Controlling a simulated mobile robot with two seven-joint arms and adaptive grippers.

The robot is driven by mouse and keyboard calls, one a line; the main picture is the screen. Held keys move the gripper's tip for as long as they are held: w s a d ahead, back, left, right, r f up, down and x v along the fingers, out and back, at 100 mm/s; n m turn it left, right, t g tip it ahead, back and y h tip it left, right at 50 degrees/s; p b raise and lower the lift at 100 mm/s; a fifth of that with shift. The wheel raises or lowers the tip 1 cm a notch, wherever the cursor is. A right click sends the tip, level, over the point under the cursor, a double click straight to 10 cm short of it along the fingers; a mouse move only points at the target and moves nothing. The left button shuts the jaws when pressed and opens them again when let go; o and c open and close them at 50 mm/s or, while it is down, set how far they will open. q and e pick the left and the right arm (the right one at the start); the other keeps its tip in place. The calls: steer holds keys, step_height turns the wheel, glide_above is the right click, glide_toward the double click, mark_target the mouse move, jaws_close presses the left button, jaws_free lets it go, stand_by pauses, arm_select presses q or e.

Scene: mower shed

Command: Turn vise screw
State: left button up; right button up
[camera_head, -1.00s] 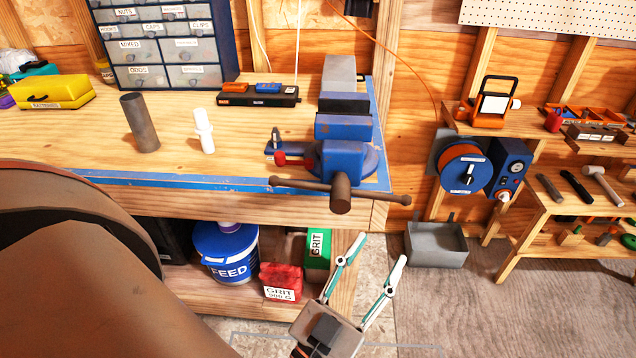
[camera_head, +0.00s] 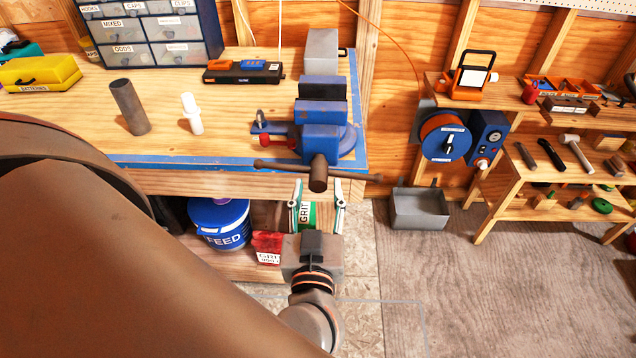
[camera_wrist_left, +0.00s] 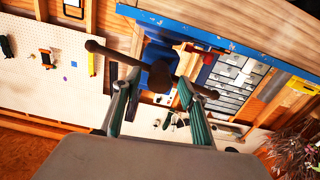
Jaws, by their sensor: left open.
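The blue vise (camera_head: 322,128) is mounted at the right front corner of the workbench. Its dark screw (camera_head: 318,175) sticks out past the bench edge, with a long handle bar (camera_head: 285,167) through it lying nearly level. My left gripper (camera_head: 318,194) is open and empty, pointing up just below the screw head in the head view. In the left wrist view, the screw head (camera_wrist_left: 161,75) and bar show between and beyond the two open fingers (camera_wrist_left: 152,98). I see no contact with the fingers, though the gap is hard to judge. My right gripper is not in view.
The workbench (camera_head: 230,110) holds a dark cylinder (camera_head: 130,107), a white part (camera_head: 192,114) and a black tray (camera_head: 242,72). A grey bin (camera_head: 418,208) stands on the floor to the right.

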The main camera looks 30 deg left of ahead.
arm_select(q)
steer(key=shift+x, duration=0.85)
steer(key=c, duration=1.1)
steer(key=shift+o, duration=0.2)
steer(key=shift+n, duration=0.4)
